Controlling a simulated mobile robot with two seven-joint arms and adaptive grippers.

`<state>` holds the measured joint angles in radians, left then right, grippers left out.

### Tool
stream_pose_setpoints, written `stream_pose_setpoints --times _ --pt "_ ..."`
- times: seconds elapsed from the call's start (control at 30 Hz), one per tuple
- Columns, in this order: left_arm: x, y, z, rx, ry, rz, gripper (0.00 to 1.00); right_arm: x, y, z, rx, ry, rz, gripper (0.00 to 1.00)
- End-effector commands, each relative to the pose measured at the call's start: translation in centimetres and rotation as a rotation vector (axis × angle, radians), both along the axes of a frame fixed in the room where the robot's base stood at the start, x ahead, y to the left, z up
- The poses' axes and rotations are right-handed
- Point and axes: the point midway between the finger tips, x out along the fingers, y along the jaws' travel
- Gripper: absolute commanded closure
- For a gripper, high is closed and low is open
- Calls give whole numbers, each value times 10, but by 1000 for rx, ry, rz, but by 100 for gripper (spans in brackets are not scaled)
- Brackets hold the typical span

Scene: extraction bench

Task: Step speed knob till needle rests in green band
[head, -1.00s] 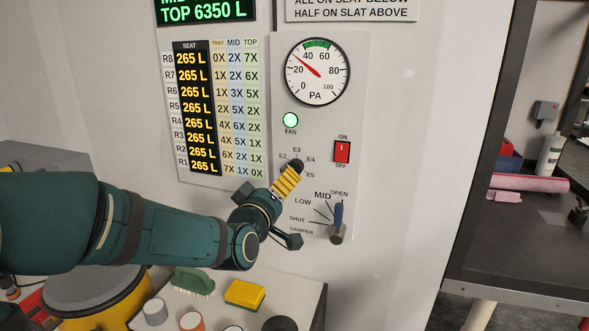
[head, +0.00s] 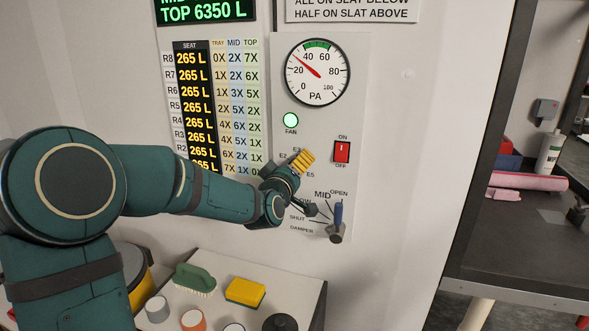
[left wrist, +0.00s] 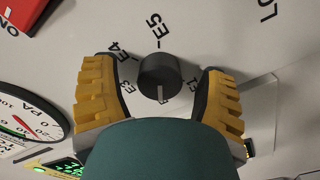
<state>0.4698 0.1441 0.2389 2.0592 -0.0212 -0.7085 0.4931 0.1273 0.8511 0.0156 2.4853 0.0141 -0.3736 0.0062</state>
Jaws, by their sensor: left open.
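The black speed knob (left wrist: 158,77) sits on the panel in the left wrist view, with labels E3, E4 and E5 around it. A pale line marks its lower side there. My left gripper (left wrist: 157,72) is open, with one yellow finger on each side of the knob and visible gaps between. In the head view my left gripper (head: 303,160) hides the knob and label E4. The PA gauge (head: 317,72) has its red needle (head: 304,64) between 20 and 40, left of the green band (head: 317,44) at the top. My right gripper is not in view.
The lit green fan lamp (head: 291,120) and red on/off switch (head: 342,152) are close to the knob. The damper lever (head: 337,222) is just below my gripper. A bench with a brush (head: 194,279) and sponge (head: 245,292) stands below.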

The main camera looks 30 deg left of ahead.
Motion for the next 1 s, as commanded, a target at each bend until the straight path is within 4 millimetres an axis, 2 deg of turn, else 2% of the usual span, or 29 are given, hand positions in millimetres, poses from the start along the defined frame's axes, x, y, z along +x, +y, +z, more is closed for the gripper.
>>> stream_pose_setpoints --times 0.03,0.07,0.2,0.23,0.27,0.67,1.0 --pt "0 0 0 0 0 0 28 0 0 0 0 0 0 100" --pt "0 0 0 0 0 0 33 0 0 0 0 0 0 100" --pt "0 0 0 0 0 0 82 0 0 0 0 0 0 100" --pt "0 0 0 0 0 0 93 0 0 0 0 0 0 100" --pt "0 0 0 0 0 0 97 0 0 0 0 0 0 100" --pt "0 -1 -2 57 11 -1 98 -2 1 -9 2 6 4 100" --pt "0 -1 -3 299 69 -3 98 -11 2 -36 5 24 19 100"
